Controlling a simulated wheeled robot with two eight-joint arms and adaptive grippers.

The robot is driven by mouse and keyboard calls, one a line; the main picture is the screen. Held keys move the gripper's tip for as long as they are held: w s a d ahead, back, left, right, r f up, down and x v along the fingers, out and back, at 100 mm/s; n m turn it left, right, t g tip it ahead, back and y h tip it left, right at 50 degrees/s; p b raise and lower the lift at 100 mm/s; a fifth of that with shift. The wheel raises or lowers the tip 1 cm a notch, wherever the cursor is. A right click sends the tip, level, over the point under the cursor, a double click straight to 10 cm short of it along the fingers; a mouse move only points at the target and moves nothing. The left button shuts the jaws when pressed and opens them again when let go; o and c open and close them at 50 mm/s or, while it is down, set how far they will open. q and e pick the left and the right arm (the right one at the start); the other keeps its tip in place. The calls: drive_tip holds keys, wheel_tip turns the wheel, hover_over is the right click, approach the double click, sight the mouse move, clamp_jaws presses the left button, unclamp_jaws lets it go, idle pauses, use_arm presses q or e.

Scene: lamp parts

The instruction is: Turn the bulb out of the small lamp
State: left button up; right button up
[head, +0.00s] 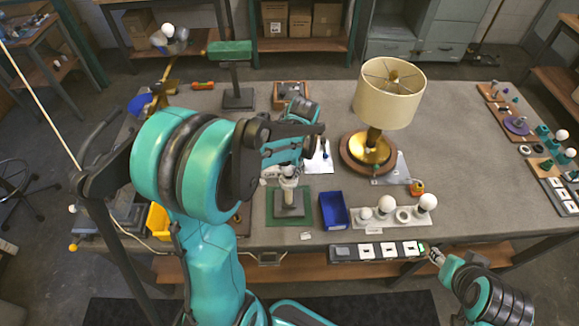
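The small lamp (289,203) stands upright on a green mat near the front middle of the table, with a square grey base and a pale post. A white bulb (288,171) shows at its top, partly covered by my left gripper. My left gripper (287,176) comes from above, its fingers around or just beside the bulb. Whether they touch it is hidden by the arm and too small to tell. My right gripper (436,256) is low at the table's front edge, right of the lamp, away from it and small in view.
A blue bin (334,211) stands just right of the mat. A white holder (385,222) with several round bulbs is further right, behind a row of switch plates (377,251). A large shaded lamp (389,93) stands behind. The table's right middle is clear.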

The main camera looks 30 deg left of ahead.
use_arm(q)
drive_tip(key=shift+o, duration=0.6)
drive_tip(key=shift+c, duration=0.6)
drive_tip(key=n+g, duration=0.1)
drive_tip(key=n, duration=0.4)
drive_tip(key=shift+a+n+b, duration=0.15)
drive_tip(key=shift+n+b, duration=0.15)
drive_tip(key=shift+b, duration=0.1)
drive_tip(key=shift+n, duration=0.6)
drive_tip(key=n, duration=0.5)
drive_tip(key=shift+a+n+g+h+b, duration=0.1)
drive_tip(key=shift+n+g+h+b, duration=0.2)
drive_tip(key=shift+g+h+b, duration=0.1)
drive_tip(key=shift+n, duration=0.6)
